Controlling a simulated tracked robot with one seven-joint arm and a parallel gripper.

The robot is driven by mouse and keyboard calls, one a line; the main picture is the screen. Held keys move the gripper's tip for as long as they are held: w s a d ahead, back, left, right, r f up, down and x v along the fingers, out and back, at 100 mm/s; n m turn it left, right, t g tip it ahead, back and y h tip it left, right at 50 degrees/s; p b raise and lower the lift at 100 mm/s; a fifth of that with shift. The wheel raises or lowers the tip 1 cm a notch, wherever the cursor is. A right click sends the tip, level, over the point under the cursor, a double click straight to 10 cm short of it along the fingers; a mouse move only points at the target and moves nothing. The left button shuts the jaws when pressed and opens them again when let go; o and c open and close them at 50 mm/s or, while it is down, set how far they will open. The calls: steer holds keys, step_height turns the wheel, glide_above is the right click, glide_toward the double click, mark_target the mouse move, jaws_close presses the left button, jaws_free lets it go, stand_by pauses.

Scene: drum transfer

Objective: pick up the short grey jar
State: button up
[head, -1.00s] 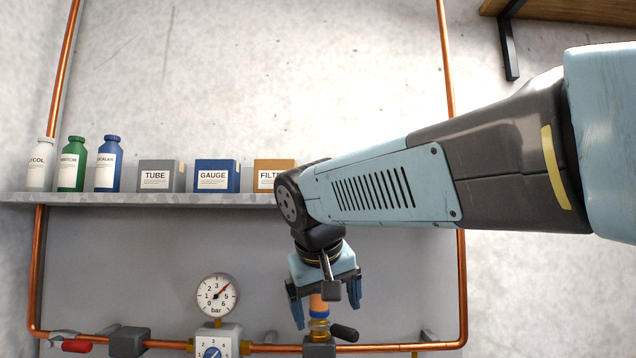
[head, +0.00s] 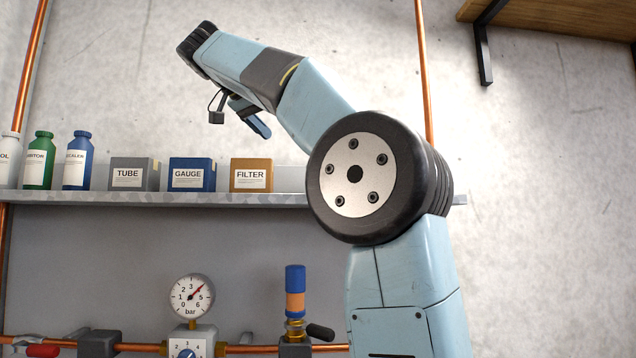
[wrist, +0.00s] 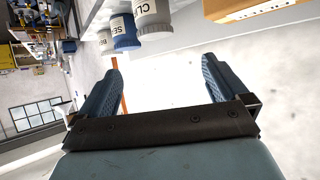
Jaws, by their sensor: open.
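No jar that I can surely call the short grey jar shows in the head view. In the head view, my gripper (head: 250,117) is high above the shelf (head: 180,198), partly hidden behind my arm.
A blue container (wrist: 123,32) stands beside the grey one. On the shelf are a green bottle (head: 39,162), a blue bottle (head: 77,163) and the TUBE (head: 128,177), GAUGE (head: 187,178) and FILTER (head: 249,179) boxes. Below are a gauge (head: 191,295) and copper pipes.

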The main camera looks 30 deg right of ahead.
steer(key=shift+s+x, duration=0.2)
steer(key=shift+x, duration=3.25)
steer(key=shift+s+x, duration=0.15)
steer(key=shift+x, duration=3.3)
steer(key=shift+d, duration=0.15)
steer(key=c, duration=1.3)
